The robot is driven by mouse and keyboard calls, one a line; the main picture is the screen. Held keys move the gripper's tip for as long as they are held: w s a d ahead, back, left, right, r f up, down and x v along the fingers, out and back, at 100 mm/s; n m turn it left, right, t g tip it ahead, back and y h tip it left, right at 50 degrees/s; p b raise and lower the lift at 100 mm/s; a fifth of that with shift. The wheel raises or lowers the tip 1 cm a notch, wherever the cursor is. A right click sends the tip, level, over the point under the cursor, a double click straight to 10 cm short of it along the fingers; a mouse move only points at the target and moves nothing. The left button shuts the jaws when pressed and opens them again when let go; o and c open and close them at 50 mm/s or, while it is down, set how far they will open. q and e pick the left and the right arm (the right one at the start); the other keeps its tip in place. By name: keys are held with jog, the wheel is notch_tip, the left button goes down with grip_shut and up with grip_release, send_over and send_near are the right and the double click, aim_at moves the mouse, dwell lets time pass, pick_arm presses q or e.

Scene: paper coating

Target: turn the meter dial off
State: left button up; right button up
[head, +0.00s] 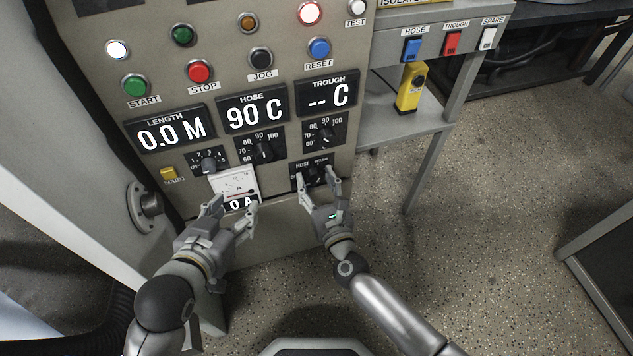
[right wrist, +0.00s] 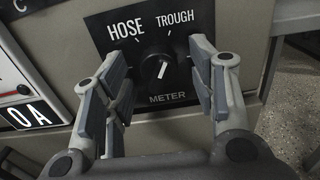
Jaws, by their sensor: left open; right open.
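The meter dial (right wrist: 160,67) is a black knob with a white pointer line, on a black plate marked HOSE, TROUGH and METER. In the head view the meter plate (head: 304,164) is partly hidden by these fingers. My left gripper (head: 235,208) is open and empty, just in front of the ammeter (head: 236,182), which reads 0 A.
Above are the hose display (head: 253,112) at 90 C, the trough display (head: 326,96) showing dashes, and the length display (head: 172,133) at 0.0 M. Other knobs sit close by. A yellow handheld device (head: 409,88) is at the shelf on the right. Open floor lies right.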

jog(key=c, duration=1)
